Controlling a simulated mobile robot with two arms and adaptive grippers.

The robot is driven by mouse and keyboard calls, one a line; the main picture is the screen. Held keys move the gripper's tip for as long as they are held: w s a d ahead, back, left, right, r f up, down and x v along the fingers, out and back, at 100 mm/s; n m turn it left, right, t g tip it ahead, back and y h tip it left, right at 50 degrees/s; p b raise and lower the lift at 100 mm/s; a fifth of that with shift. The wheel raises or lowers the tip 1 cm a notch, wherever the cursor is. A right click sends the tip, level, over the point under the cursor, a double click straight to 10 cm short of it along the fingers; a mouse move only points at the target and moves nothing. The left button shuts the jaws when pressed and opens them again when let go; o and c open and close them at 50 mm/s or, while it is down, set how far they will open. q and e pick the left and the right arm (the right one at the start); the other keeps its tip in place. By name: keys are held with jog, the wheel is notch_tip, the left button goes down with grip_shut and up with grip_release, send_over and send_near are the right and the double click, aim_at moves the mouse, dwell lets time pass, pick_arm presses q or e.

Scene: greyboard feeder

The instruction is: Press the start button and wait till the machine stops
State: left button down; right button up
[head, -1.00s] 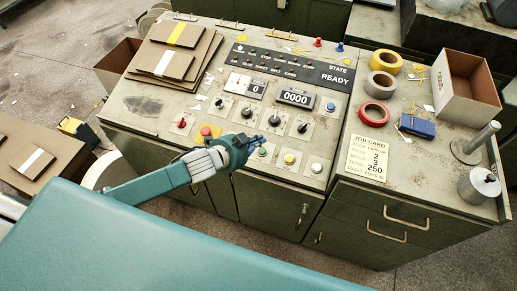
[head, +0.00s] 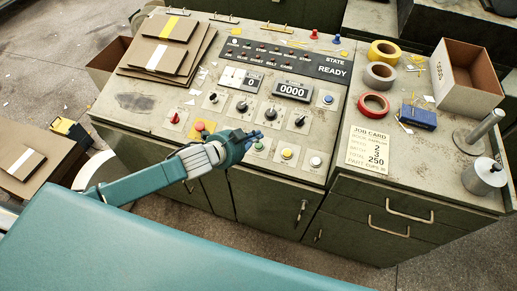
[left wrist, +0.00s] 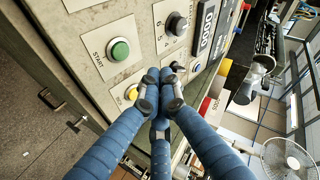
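The control console (head: 140,102) shows READY on its state display (head: 332,70) and 0000 on its counter (head: 292,91). The green start button (head: 259,146) is near the console's front edge. My right gripper is not in view.
A yellow button (head: 287,153), a white button (head: 315,161) and a red button on a yellow plate (head: 200,126) are nearby. Several knobs sit behind. Board stacks (head: 165,55) lie left; tape rolls (head: 373,104), a job card (head: 368,148) and an open box (head: 474,90) are right.

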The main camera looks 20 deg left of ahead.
aim_at(259, 145)
pick_arm(q)
jog(key=f+b, duration=0.1)
jog(key=f, duration=0.1)
jog(key=w+f+b, duration=0.1)
jog(key=f, duration=0.1)
jog(key=shift+b, duration=0.3)
jog(key=shift+w+f, duration=0.1)
jog(key=shift+f, duration=0.3)
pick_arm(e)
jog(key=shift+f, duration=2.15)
pick_arm(q)
jog(key=shift+f+b, duration=0.15)
jog(key=shift+b, duration=0.15)
jog(key=shift+w+f, duration=0.1)
jog(key=shift+f, duration=0.15)
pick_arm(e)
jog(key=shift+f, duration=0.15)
pick_arm(q)
jog(key=shift+w+f+b, duration=0.1)
jog(key=shift+f+b, duration=0.25)
jog(key=shift+f, duration=0.1)
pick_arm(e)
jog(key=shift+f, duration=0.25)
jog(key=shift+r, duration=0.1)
pick_arm(q)
jog(key=shift+s+r+p, duration=0.25)
jog(key=shift+r+p, duration=0.65)
jog(key=shift+p, duration=0.15)
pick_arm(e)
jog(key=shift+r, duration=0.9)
